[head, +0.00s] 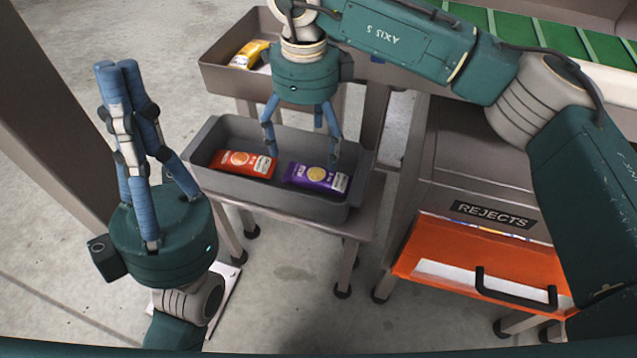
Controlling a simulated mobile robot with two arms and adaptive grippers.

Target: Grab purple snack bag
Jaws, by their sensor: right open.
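The purple snack bag (317,178) lies in the right part of the nearer grey bin (265,203), its printed face up. My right gripper (303,140) points down over this bin with its fingers spread and nothing between them. Its right finger shows just above the purple bag's upper edge, and its left finger is near the orange-red bag; I cannot tell whether either touches. My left gripper (118,68) is off to the left, fingers pointing up and tips together, with nothing seen in it.
An orange-red snack bag (244,164) lies left of the purple one in the same bin. A farther grey bin (227,79) holds a yellow bag (249,54). An orange drawer (485,262) under a REJECTS label (494,214) stands at right.

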